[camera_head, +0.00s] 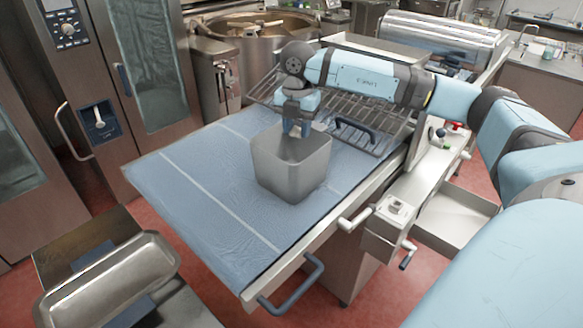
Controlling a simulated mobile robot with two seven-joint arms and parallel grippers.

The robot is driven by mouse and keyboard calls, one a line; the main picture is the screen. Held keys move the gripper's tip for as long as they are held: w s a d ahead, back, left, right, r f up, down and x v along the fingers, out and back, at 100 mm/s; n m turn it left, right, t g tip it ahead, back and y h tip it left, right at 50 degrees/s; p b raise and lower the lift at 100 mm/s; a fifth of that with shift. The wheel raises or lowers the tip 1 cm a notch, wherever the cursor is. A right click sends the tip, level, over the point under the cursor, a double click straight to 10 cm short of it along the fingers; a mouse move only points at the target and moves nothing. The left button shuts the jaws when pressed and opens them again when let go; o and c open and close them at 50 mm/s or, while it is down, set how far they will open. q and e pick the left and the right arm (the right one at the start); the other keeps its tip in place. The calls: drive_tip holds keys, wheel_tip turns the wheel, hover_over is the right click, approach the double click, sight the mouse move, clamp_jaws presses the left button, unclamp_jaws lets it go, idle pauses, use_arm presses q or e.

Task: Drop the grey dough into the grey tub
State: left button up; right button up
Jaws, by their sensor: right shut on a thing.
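The grey tub (290,178) stands upright on the blue belt table, near its middle. It is a square, open-topped metal-grey container. My right gripper (296,133) points down over the mouth of the tub, at the far part of its opening. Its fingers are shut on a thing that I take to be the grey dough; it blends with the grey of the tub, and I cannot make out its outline. The far rim of the tub is partly hidden by the gripper. My left gripper is not in view.
The blue belt table (200,185) is otherwise bare to the tub's left and front. A wire rack guard (375,122) stands just behind the tub. A large mixing bowl (250,30) is at the back. A metal tray (110,285) is at front left.

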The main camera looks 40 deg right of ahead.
drive_tip(key=o, duration=1)
drive_tip(key=shift+f, duration=0.1)
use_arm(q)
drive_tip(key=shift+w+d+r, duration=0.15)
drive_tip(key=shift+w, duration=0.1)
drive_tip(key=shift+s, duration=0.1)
use_arm(e)
drive_tip(key=shift+r, duration=0.6)
use_arm(q)
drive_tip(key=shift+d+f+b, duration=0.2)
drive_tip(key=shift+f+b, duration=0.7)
drive_tip(key=shift+b, duration=0.1)
use_arm(e)
wheel_tip(320, 180, up, 13)
drive_tip(key=shift+f, duration=0.15)
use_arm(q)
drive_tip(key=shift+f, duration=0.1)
